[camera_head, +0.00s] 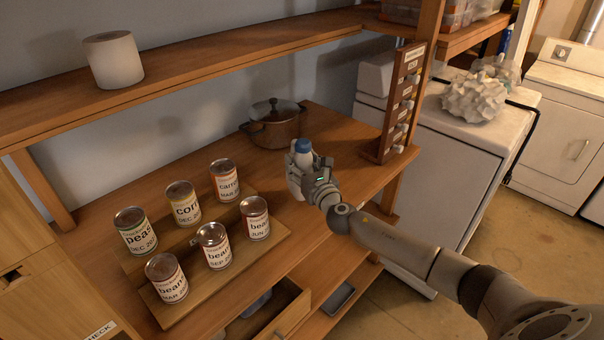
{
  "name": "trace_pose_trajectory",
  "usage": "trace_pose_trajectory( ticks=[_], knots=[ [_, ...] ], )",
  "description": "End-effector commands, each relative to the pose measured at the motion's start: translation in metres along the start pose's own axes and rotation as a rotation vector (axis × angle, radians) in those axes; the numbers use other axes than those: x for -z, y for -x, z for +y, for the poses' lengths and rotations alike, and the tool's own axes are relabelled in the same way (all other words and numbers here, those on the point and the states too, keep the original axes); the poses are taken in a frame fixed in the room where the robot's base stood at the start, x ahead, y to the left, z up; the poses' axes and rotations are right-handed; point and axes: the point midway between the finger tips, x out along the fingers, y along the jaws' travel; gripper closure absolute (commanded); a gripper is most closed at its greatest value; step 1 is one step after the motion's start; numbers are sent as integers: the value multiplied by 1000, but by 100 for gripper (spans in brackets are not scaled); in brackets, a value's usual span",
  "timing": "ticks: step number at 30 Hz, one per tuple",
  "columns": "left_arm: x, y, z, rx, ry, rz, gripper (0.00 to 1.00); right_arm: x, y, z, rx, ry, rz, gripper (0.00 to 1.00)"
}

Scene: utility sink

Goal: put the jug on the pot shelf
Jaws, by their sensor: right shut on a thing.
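The jug (303,158) is small and white with a blue cap. It is upright in my right gripper (305,175), which is shut on it, and the hand hides part of it. A lidded brown pot (273,125) stands at the back of the wooden shelf (341,136), to the left of and behind the jug. I cannot tell whether the jug's base touches the shelf. My left gripper is not in view.
Several labelled cans stand on a wooden board (270,251) at the left. An upper shelf (200,62) holds a white paper roll (113,60). Bare wood lies around the pot.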

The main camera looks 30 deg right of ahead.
Motion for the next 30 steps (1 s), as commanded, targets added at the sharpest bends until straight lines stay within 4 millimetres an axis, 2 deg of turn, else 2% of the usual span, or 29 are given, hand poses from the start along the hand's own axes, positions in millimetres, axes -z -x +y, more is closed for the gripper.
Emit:
trace_pose_trajectory(
  ticks=[7,20,21,25,30],
  knots=[
    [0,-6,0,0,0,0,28,24,-2,-1,3,-1,-5,100],
    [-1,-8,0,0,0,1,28,30,-1,-1,2,0,-4,100],
    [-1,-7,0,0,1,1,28,33,0,-1,1,0,1,46],
    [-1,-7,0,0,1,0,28,33,0,-1,1,0,2,29],
    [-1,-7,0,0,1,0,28,33,0,-1,1,0,2,28]
  ],
)
